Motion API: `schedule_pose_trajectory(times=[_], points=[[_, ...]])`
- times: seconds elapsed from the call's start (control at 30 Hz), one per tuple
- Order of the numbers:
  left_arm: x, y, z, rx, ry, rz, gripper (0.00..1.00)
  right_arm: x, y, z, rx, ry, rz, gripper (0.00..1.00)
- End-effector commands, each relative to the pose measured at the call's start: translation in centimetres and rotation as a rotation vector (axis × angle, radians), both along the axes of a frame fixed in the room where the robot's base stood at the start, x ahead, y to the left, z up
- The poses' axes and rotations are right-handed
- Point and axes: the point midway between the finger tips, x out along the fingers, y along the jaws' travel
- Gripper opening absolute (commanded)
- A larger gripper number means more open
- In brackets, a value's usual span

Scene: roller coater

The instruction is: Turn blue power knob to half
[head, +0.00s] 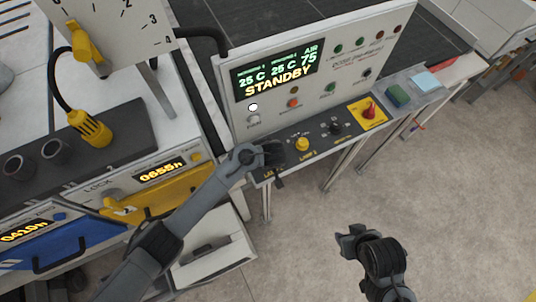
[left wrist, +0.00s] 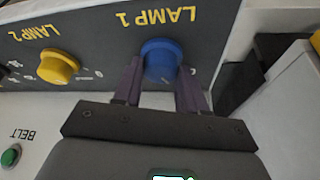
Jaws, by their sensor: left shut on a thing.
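The blue knob (left wrist: 161,58) is on the dark control strip beside the "LAMP 1" label in the left wrist view. My left gripper (left wrist: 160,84) has one finger on each side of it and is shut on it. In the head view my left gripper (head: 274,156) is at the left end of the control strip and hides the blue knob. The exact angle of the knob's pointer cannot be read. My right gripper (head: 352,238) hangs over bare floor, away from the panel; its jaw opening is unclear.
A yellow knob (head: 302,144) is beside the blue one, then a black knob (head: 336,128) and a red knob (head: 369,110) on a yellow plate. Above is a screen (head: 278,72) reading "STANDBY". A green button (left wrist: 11,155) labelled "BELT" is close by. Floor at right is clear.

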Motion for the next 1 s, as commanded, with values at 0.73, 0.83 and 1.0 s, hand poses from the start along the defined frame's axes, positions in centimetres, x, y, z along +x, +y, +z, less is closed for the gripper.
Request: schedule_pose_trajectory(times=[0.73,0.83,1.0], points=[[0.0,0.3,0.1,0.001,0.001,-0.454,0.11,0.0,0.2,3.3,0.008,0.0,-0.005,0.43],[0.0,0.3,0.0,0.0,0.001,-0.47,0.11,0.0,0.2,3.4,0.009,0.0,-0.005,0.43],[0.0,0.3,0.0,0.0,0.001,-0.477,0.11,0.0,0.2,3.4,0.009,0.0,-0.006,0.43]])
